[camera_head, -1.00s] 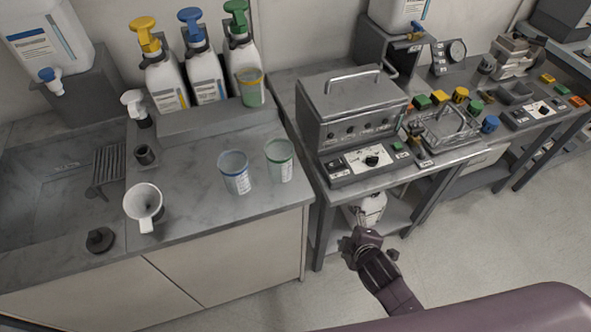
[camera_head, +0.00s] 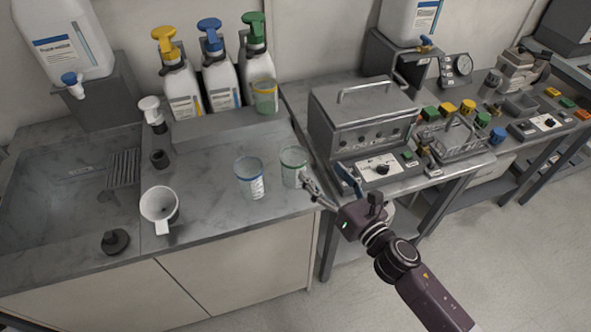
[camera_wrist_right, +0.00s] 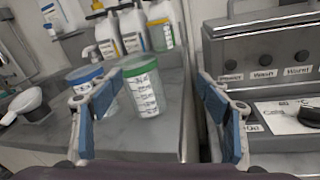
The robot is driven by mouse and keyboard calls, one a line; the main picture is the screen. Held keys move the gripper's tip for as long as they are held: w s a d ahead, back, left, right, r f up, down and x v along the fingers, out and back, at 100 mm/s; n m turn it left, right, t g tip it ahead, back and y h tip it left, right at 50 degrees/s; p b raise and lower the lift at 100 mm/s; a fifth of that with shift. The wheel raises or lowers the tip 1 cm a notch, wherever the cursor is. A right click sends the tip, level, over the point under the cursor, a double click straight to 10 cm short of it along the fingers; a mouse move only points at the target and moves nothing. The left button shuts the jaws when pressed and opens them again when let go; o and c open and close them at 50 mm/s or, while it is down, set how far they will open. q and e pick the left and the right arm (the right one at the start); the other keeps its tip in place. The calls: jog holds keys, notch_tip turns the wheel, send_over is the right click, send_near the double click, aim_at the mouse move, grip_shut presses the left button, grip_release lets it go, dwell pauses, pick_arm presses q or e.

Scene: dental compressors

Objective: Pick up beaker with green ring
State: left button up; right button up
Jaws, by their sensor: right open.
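The beaker with the green ring (camera_head: 294,168) stands upright on the counter near its right edge. It also shows in the right wrist view (camera_wrist_right: 146,92), just beyond and left of centre between the fingers. My right gripper (camera_head: 328,184) is open and empty, close to the right of this beaker in the head view. In the right wrist view its blue-padded fingers (camera_wrist_right: 165,112) are spread wide; the left finger overlaps the beaker's left side. A beaker with a blue ring (camera_head: 249,178) stands just left of the green one. My left gripper is not in view.
A white mug (camera_head: 160,208) and a dark knob (camera_head: 115,242) sit left, near the sink. A grey machine (camera_head: 364,128) stands right of the counter.

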aim_at(286, 151)
jog(key=n, duration=0.1)
jog(key=a+n+y, duration=0.1)
jog(key=n, duration=0.1)
jog(key=a+n+y, duration=0.1)
jog(key=shift+s+a+r+g, duration=0.1)
jog(key=shift+s+r+g, duration=0.25)
jog(key=shift+g, duration=0.05)
jog(key=shift+w+a+r+n, duration=0.1)
jog(key=shift+a+n, duration=0.15)
jog(key=shift+n, duration=0.15)
jog(key=p+x, duration=0.2)
jog(key=x, duration=0.4)
jog(key=shift+a, duration=0.1)
jog(key=shift+w+a+f, duration=0.2)
jog(key=shift+w+a, duration=0.25)
jog(key=shift+c, duration=0.2)
jog(key=c, duration=1.1)
